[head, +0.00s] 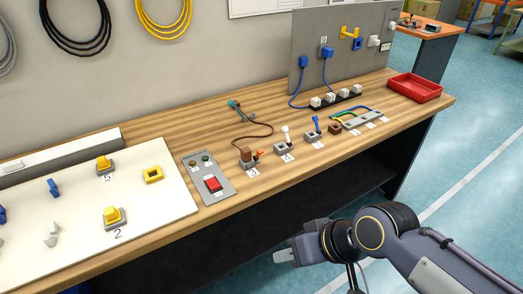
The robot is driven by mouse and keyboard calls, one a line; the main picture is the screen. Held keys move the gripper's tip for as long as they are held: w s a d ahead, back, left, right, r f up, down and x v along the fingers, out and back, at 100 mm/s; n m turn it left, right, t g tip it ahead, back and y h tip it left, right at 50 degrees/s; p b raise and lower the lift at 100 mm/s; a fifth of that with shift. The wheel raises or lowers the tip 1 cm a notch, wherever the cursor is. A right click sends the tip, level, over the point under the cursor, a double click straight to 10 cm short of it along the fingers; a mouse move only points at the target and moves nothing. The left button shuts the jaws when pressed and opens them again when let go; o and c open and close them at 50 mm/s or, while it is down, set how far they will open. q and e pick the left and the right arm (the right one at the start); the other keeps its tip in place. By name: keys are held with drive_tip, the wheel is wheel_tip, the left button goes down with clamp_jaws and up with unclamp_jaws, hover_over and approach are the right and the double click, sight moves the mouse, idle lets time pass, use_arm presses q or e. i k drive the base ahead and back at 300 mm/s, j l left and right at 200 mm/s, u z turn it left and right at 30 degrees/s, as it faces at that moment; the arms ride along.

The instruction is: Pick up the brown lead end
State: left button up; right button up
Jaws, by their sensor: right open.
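A brown lead (268,127) lies in a loose curve on the wooden bench. One end meets a teal-handled piece (234,105) near the wall; the other runs toward a small grey base with a brown block (246,154). Another small brown block (335,128) sits left of a grey terminal strip (362,118) with blue and green-yellow leads. I cannot tell which brown piece is the lead end. My right gripper (285,257) is open, in front of and below the bench edge, apart from everything. My left gripper is out of view.
Small switches (284,148) stand along the front edge. A grey panel with a red switch (213,184) and a white board with yellow parts (114,217) lie left. A socket strip (335,99), upright grey panel (345,55) and red tray (415,88) are right.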

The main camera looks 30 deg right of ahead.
sight(246, 153)
drive_tip(key=z, duration=1.55)
drive_tip(key=i+l+u, duration=0.1)
drive_tip(key=u, duration=0.3)
drive_tip(key=i+l+u, duration=0.1)
drive_tip(key=u, duration=0.3)
drive_tip(key=l+u, duration=0.1)
drive_tip(key=u, duration=0.25)
drive_tip(key=i+l+u, duration=0.15)
drive_tip(key=l, duration=0.25)
drive_tip(key=i+l+u, duration=0.1)
drive_tip(key=l, duration=0.35)
drive_tip(key=i+l+u, duration=0.15)
drive_tip(key=l, duration=0.25)
drive_tip(key=l+u, duration=0.15)
drive_tip(key=l, duration=0.3)
drive_tip(key=i+l, duration=0.1)
drive_tip(key=l, duration=0.5)
drive_tip(key=i+u, duration=0.05)
